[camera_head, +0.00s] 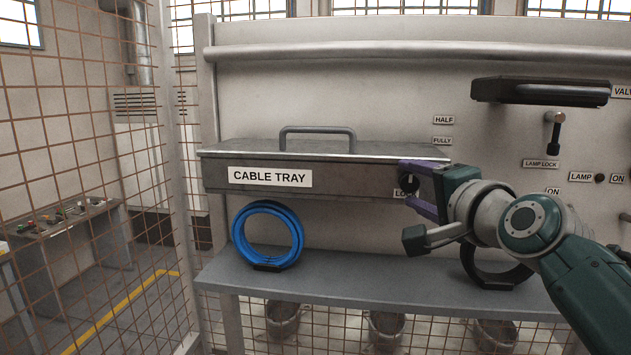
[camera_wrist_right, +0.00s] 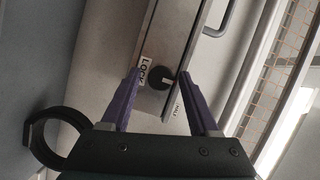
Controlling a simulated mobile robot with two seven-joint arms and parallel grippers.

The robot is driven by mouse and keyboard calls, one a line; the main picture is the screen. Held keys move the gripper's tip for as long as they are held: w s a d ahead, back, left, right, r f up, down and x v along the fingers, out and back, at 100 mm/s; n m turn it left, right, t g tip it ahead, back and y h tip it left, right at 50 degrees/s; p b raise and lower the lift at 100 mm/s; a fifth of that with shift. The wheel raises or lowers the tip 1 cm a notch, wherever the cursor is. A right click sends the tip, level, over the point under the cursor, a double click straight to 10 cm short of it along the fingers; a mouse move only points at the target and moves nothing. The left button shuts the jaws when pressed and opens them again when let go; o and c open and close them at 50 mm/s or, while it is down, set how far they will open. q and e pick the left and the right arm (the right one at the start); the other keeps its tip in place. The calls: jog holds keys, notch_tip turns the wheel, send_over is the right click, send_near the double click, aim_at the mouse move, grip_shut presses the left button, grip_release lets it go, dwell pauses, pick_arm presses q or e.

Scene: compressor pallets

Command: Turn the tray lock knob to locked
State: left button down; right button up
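The tray lock knob (camera_head: 408,184) is a small dark round knob at the right end of the cable tray's grey front (camera_head: 340,178). In the right wrist view the knob (camera_wrist_right: 160,78) shows a pale mark, with a LOCK label (camera_wrist_right: 144,71) on one side and another small label on the other. My right gripper (camera_head: 409,182) is open, its purple fingers one above and one below the knob in the head view. In the right wrist view the fingertips (camera_wrist_right: 159,76) lie on both sides of it; contact cannot be told. My left gripper is not in view.
A blue cable coil (camera_head: 235,239) and a black ring (camera_head: 511,281) stand on the grey shelf (camera_head: 370,283) below the tray. A tray handle (camera_head: 317,130) is above. A dark lamp housing (camera_head: 540,92) juts out at upper right. A mesh fence (camera_head: 95,150) stands at left.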

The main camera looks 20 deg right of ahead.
jog(key=shift+o, duration=0.3)
jog(key=shift+s, duration=0.25)
jog(key=s+a+b, duration=0.1)
jog(key=s+b, duration=0.3)
jog(key=s, duration=0.5)
jog(key=shift+s+a+r, duration=0.15)
jog(key=shift+a+r, duration=0.15)
jog(key=shift+r, duration=0.15)
jog(key=s+a+f+n+g+y, duration=0.2)
jog(key=s+a+f+n+g, duration=0.3)
jog(key=s+f+n, duration=0.25)
jog(key=s+a+f+n+g+y, duration=0.2)
jog(key=s+a+f+n+g, duration=0.2)
jog(key=s+a+f+n, duration=0.4)
jog(key=s+f+n+g, duration=0.3)
jog(key=s+f+g, duration=0.1)
jog(key=s, duration=0.3)
jog(key=shift+s+d+f+n+h, duration=0.15)
jog(key=shift+d+f+n+h, duration=0.05)
jog(key=shift+f+n+h, duration=0.2)
